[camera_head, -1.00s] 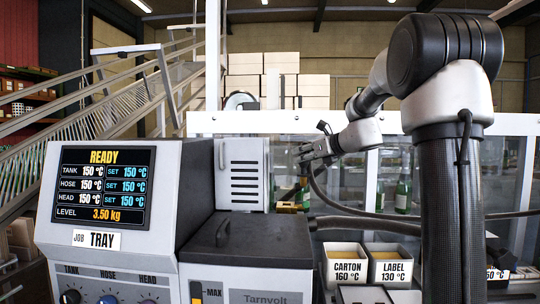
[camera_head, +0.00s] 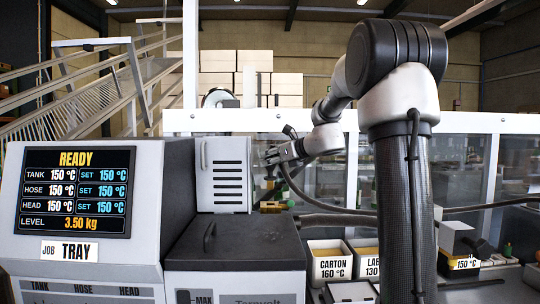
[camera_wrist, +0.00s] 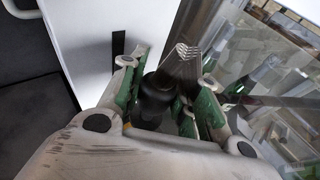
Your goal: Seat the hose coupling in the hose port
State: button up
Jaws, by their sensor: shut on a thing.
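My gripper (camera_head: 274,160) is at the middle of the head view, just right of the white louvred cabinet (camera_head: 226,175). In the wrist view my gripper (camera_wrist: 165,80) has its green-padded fingers closed around a dark, rounded part, which I take to be the hose coupling (camera_wrist: 157,92). A black hose (camera_head: 300,190) runs from near the gripper down and to the right in the head view. The coupling's far end is hidden in the wrist view. I cannot make out the hose port in either view. A brass-coloured part (camera_head: 271,207) shows low beside the cabinet.
The melter with its READY screen (camera_head: 75,190) and dark tank lid (camera_head: 240,240) fills the left and front. Bins marked CARTON (camera_head: 329,250) and LABEL (camera_head: 366,250) stand right of it. Glass panels and green bottles (camera_wrist: 262,72) are close on the gripper's right.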

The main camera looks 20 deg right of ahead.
aim_at(270, 183)
jog(key=shift+f, duration=1.95)
jog(key=shift+f, duration=1.55)
jog(key=shift+f, duration=0.3)
jog(key=shift+f, duration=0.5)
jog(key=o, duration=1.2)
jog(key=v, duration=1.2)
